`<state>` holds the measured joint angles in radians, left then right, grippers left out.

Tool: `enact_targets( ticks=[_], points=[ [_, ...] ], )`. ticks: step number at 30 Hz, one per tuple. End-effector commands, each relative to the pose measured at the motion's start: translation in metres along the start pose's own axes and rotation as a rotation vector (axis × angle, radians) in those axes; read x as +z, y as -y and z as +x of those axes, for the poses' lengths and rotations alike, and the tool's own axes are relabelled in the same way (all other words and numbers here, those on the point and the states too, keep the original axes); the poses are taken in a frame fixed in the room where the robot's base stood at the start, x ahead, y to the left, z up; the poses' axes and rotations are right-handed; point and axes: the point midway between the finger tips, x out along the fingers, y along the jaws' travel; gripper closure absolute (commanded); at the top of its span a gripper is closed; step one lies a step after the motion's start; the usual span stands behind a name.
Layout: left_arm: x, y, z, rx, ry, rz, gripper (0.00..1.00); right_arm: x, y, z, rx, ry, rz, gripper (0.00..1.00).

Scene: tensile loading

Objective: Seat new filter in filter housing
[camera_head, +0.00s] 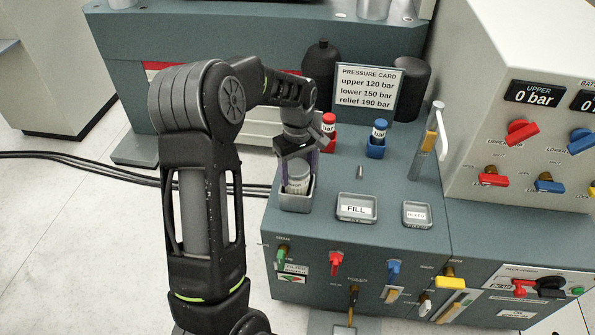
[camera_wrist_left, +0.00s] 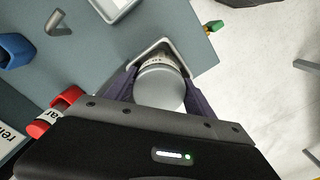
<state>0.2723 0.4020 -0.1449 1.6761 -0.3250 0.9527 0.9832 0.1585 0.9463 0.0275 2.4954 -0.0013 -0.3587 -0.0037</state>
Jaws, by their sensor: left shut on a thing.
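The new filter (camera_head: 298,180) is a pale grey-white cylinder with a label band, upright at the left end of the console top. My left gripper (camera_head: 299,165) is above it and shut on its upper part. The filter housing (camera_head: 296,201) is a square grey open-topped cup around the filter's lower part. In the left wrist view the filter's round top (camera_wrist_left: 160,88) sits between the purple fingers, and the housing rim (camera_wrist_left: 172,45) shows behind it. How deep the filter sits is hidden. My right gripper is not in view.
The FILL tray (camera_head: 357,208) and a second small tray (camera_head: 416,213) lie to the right. Red (camera_head: 328,133) and blue (camera_head: 376,139) labelled cylinders stand behind, near the pressure card (camera_head: 367,95). Valve handles line the front panel. A metal lever (camera_head: 430,140) rises at the right.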

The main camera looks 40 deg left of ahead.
Motion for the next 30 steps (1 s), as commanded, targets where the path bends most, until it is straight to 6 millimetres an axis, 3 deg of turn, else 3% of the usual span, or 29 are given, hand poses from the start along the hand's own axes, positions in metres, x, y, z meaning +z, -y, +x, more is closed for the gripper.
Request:
enact_targets(
  ticks=[9,10,12,18,30],
  points=[
    [0.0,0.0,0.003,0.001,-0.001,0.001,1.0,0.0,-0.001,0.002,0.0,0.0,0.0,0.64],
    [0.0,0.0,0.003,0.0,0.0,0.001,0.37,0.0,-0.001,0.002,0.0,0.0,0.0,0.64],
    [0.0,0.0,0.002,0.0,0.0,0.001,0.31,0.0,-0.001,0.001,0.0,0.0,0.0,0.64],
    [0.0,0.0,0.002,0.0,0.0,0.001,0.16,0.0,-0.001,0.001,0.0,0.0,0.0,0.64],
    [-0.001,0.0,-0.007,0.001,-0.002,0.0,0.16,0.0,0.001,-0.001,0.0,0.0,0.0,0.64]
  ],
)
